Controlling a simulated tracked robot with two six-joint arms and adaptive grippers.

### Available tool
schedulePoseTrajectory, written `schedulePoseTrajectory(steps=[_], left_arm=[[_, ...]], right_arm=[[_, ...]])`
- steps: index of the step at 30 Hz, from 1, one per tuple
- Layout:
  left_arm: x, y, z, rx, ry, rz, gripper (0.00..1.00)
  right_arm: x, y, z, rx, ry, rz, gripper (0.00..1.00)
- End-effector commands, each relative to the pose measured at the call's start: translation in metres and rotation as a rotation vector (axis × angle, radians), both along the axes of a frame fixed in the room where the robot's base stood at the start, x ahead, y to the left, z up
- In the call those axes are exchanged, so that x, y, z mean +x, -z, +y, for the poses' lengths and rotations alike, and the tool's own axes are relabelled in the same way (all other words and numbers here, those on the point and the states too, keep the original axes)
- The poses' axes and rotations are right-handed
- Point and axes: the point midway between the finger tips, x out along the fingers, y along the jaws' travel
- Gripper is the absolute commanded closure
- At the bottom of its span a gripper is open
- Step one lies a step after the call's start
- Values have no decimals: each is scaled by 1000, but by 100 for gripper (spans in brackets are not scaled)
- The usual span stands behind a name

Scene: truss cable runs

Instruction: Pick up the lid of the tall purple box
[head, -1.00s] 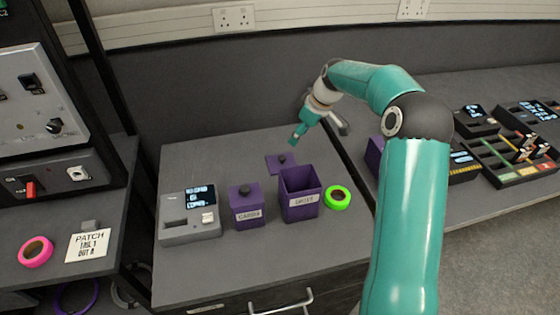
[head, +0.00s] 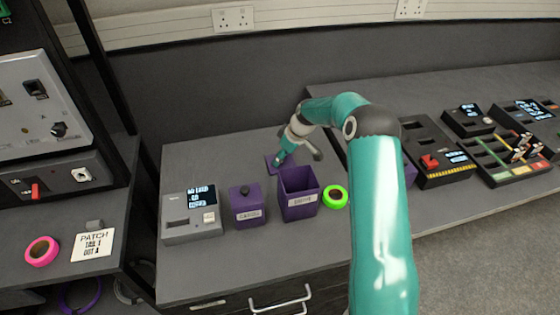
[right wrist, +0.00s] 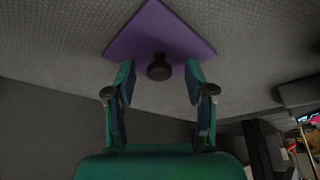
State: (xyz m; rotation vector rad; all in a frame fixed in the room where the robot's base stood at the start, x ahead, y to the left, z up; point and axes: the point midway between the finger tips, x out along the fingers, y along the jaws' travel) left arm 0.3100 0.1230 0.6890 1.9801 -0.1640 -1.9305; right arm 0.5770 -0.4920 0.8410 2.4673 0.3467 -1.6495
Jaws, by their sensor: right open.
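The tall purple box (head: 297,212) stands open on the bench in the head view, with a white label on its front. Its flat purple lid (head: 270,160) lies on the bench just behind it, partly hidden by my gripper. In the right wrist view the lid (right wrist: 150,32) shows with its dark round knob (right wrist: 159,67). My right gripper (head: 281,161) is open and low over the lid. In the wrist view the knob appears between the two fingertips of the right gripper (right wrist: 160,72), with a gap on each side. My left gripper is not in view.
A shorter purple box (head: 248,214) with its lid on stands left of the tall one. A grey device (head: 190,228) with a screen is further left. A green tape roll (head: 335,197) lies right of the tall box. Control panels stand on the right bench.

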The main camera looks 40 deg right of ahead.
Motion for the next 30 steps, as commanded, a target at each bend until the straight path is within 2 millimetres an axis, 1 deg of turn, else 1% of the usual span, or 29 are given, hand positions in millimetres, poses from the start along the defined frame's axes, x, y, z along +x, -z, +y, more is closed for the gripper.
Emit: schedulePoseTrajectory(steps=[6, 14, 15, 16, 25, 30], left_arm=[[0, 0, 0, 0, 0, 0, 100], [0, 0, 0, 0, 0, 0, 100], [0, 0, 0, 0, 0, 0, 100], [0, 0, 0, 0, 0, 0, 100], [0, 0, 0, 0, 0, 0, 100], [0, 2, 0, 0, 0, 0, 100]], right_arm=[[0, 1, 0, -1, 0, -1, 46], [0, 1, 0, -1, 0, 0, 89], [0, 1, 0, -1, 0, 0, 96], [0, 1, 0, -1, 0, 0, 100], [0, -1, 0, -1, -1, -1, 100], [1, -7, 0, -1, -1, -1, 100]])
